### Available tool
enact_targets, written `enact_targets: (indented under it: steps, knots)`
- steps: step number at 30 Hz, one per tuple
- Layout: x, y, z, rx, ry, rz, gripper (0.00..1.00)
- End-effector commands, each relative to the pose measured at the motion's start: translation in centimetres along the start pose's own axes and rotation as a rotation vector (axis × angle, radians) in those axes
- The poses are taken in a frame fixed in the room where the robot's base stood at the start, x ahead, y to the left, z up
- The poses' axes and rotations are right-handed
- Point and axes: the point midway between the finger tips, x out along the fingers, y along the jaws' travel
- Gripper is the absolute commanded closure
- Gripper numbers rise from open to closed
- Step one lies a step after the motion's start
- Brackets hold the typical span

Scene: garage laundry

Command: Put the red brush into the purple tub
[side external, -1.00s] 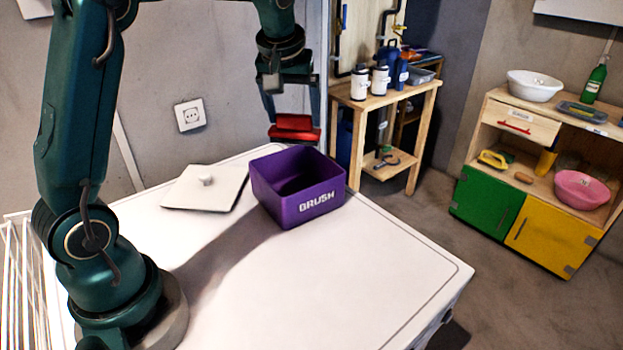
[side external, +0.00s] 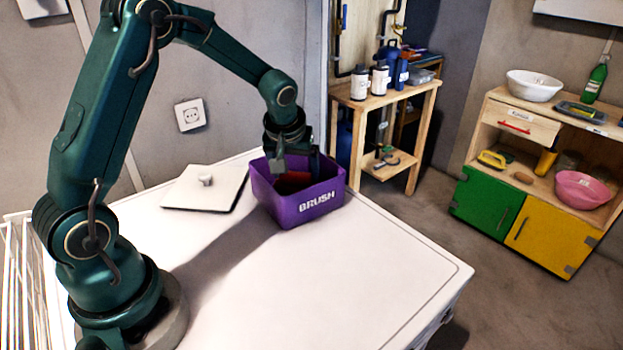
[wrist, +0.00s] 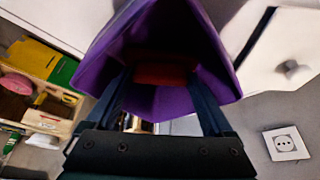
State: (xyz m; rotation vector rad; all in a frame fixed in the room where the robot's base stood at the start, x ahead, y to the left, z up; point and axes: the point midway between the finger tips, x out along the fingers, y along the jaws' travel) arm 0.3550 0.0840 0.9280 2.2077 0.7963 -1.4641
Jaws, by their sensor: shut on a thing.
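The purple tub (side external: 297,208), marked BRUSH, stands open on the white table. It also fills the upper middle of the wrist view (wrist: 210,50). My gripper (side external: 296,170) points down into the tub's opening, its fingers partly below the rim. It is shut on the red brush (side external: 292,182), which is inside the tub's walls. The brush shows as a dark red block between my fingers in the wrist view (wrist: 160,75). The tub's front wall hides the brush's lower side, so I cannot tell whether it touches the floor of the tub.
A white lid (side external: 206,188) with a knob lies flat left of the tub. The front of the white table top (side external: 330,270) is clear. A wooden stand (side external: 385,110) with bottles and a shelf with green and yellow doors (side external: 490,207) are beyond the table.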

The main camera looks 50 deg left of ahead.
Motion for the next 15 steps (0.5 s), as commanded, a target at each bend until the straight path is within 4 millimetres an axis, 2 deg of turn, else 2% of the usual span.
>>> enact_targets:
  steps: [13, 14, 15]
  knots:
    - [0.75, 0.01, 0.35, 0.0, -0.001, 0.0, 0.74]
    - [0.75, 0.01, 0.34, 0.0, 0.0, 0.0, 0.06]
    - [0.73, 0.01, 0.33, 0.0, 0.0, 0.0, 0.0]
